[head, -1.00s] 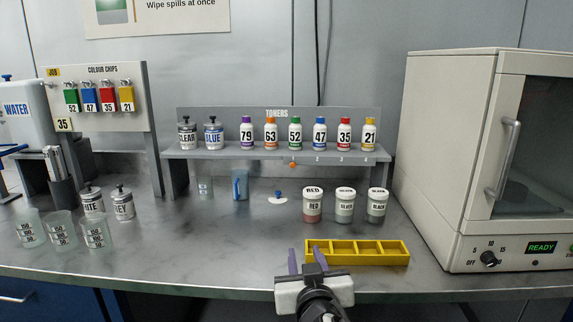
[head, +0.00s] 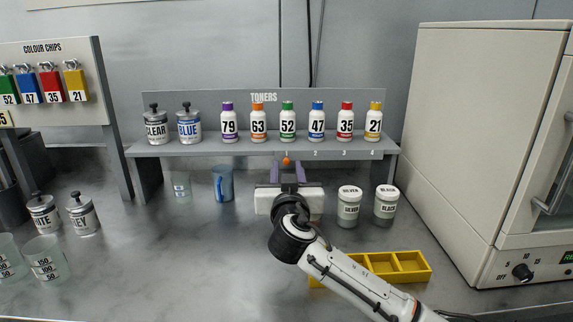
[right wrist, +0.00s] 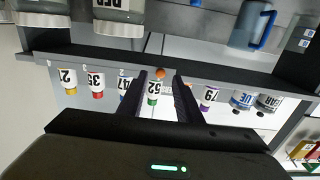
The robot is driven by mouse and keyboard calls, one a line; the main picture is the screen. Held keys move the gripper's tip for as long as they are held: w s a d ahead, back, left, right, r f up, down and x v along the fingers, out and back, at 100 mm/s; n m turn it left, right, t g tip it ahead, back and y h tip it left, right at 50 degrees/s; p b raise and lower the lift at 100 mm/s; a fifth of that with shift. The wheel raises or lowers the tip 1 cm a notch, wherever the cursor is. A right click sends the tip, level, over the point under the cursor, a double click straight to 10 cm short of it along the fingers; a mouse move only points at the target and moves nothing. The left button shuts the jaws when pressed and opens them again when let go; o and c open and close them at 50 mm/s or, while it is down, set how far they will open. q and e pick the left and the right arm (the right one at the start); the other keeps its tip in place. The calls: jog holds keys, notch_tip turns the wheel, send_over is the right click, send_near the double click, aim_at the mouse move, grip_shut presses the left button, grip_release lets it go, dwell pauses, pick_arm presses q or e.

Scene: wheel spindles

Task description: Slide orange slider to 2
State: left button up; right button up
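The orange slider (head: 287,161) is a small round knob on the front edge of the grey toner shelf (head: 215,150), at the mark 1. The mark 2 (head: 315,154) is to its right, followed by 3 and 4. My right gripper (head: 288,170) is open, with its two purple fingers pointing at the shelf edge just around and below the knob. In the right wrist view, which is upside down, the knob (right wrist: 160,73) shows between the fingertips, with gaps on both sides. I cannot tell whether the fingers reach past it. My left gripper is not in view.
Several toner bottles (head: 316,122) and two metal cans (head: 189,125) stand on the shelf. A blue cup (head: 223,184) is left of my gripper; silver (head: 349,205) and black (head: 386,201) jars are right. A yellow tray (head: 410,262) lies partly under my arm.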

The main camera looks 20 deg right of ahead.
aim_at(286, 161)
jog(key=shift+x, duration=0.85)
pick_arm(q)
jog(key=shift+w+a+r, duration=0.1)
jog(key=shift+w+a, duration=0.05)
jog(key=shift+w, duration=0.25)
pick_arm(e)
jog(key=shift+w, duration=0.3)
grip_shut()
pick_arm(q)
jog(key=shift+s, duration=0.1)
pick_arm(e)
jog(key=shift+d+f, duration=0.1)
